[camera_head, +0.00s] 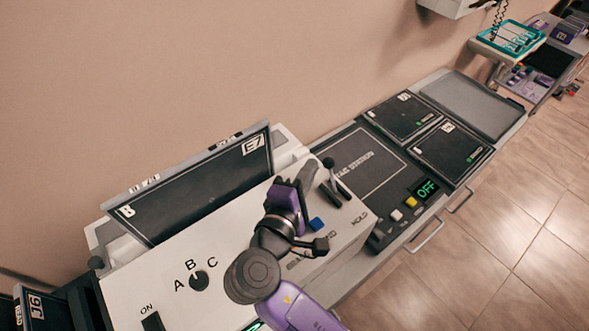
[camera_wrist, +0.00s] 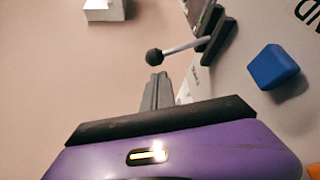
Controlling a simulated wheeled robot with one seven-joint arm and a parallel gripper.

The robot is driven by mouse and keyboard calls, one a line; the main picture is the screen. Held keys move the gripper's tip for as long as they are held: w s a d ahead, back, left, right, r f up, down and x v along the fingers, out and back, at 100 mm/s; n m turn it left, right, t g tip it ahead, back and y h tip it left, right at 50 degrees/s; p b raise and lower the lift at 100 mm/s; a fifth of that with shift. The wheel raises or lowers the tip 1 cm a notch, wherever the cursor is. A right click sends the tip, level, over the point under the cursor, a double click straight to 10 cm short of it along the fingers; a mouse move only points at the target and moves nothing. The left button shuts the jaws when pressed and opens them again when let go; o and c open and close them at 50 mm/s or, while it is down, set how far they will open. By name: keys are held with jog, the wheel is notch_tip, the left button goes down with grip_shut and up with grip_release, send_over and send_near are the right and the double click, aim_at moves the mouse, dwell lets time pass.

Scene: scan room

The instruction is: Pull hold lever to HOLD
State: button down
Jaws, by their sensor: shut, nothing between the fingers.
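The hold lever (camera_head: 333,176) has a thin metal shaft with a black ball knob and stands on a dark base on the white console top. It leans toward the back, away from the printed HOLD label (camera_head: 360,217). In the wrist view the lever (camera_wrist: 182,47) runs from its base at upper right to the knob. My gripper (camera_head: 306,172) is above the console, just left of the lever. In the wrist view my gripper (camera_wrist: 157,88) has its fingers together, empty, with the tips just below the knob in the picture. Any contact with the knob cannot be told.
A blue button (camera_head: 317,223) is in front of the lever; it also shows in the wrist view (camera_wrist: 272,67). An A-B-C dial (camera_head: 199,281) is at left. A tilted dark panel (camera_head: 200,190) stands behind. A counter with an OFF display (camera_head: 426,189) lies at right.

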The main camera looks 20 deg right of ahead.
jog(key=shift+s+d, duration=0.15)
jog(key=shift+d, duration=0.1)
